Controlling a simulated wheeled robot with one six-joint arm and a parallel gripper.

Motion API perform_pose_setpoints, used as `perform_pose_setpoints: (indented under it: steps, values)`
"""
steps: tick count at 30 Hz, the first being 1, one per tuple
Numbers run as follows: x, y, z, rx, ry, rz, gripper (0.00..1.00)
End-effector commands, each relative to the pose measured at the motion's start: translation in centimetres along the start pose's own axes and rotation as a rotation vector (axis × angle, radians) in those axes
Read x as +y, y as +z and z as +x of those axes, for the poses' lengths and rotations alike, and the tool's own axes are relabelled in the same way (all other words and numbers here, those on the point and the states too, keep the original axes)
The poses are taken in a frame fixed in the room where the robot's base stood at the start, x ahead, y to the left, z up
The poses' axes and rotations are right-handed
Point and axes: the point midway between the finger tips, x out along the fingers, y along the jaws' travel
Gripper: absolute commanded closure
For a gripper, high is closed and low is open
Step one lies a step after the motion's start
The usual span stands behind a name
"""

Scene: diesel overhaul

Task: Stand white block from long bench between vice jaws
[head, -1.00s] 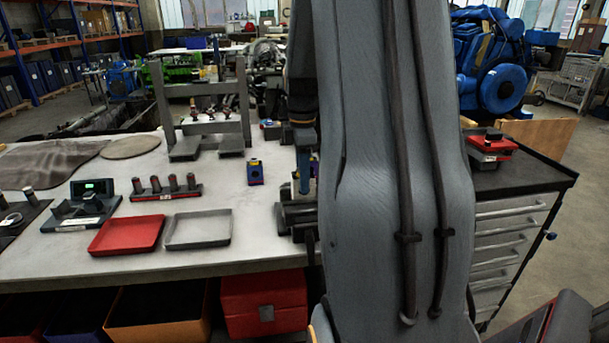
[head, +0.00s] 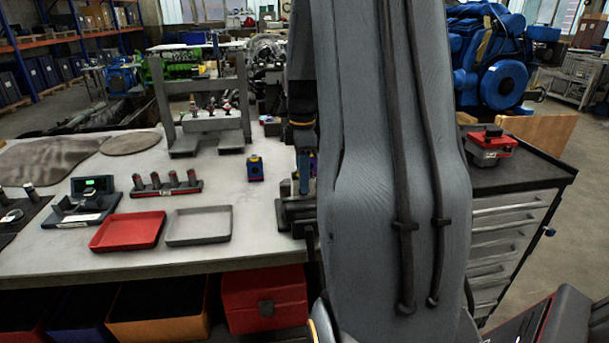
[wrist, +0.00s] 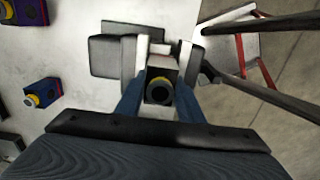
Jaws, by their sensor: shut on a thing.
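I cannot tell how deep the block sits between the jaws. In the head view the vice (head: 290,213) stands at the bench's right front edge. My gripper (head: 303,185) points down over it, and my arm hides the block.
A blue block with a yellow cap (head: 255,169) stands left of the vice. A red tray (head: 128,232) and a grey tray (head: 198,226) lie farther left. A grey press frame (head: 200,128) stands behind. A drawer cabinet (head: 515,180) is at right.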

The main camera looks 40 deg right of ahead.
Motion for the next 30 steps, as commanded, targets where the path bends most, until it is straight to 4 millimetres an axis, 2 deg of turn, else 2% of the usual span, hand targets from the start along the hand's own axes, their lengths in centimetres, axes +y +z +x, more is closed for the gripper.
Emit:
perform_pose_setpoints:
  steps: [5, 6, 9, 16, 18, 19, 30]
  values:
    - [0.04, -0.01, -0.03, 0.0, 0.001, 0.0, 0.88]
    - [0.04, -0.01, -0.03, 0.0, 0.001, 0.0, 0.62]
    - [0.04, -0.01, -0.03, 0.0, 0.001, 0.0, 0.46]
    - [-0.02, 0.0, 0.05, 0.0, -0.001, 0.0, 0.42]
    - [-0.02, 0.0, 0.06, 0.0, -0.001, 0.0, 0.3]
    - [-0.02, 0.0, 0.05, 0.0, -0.001, 0.0, 0.28]
    - [-0.01, 0.0, -0.2, 0.0, 0.0, 0.0, 0.28]
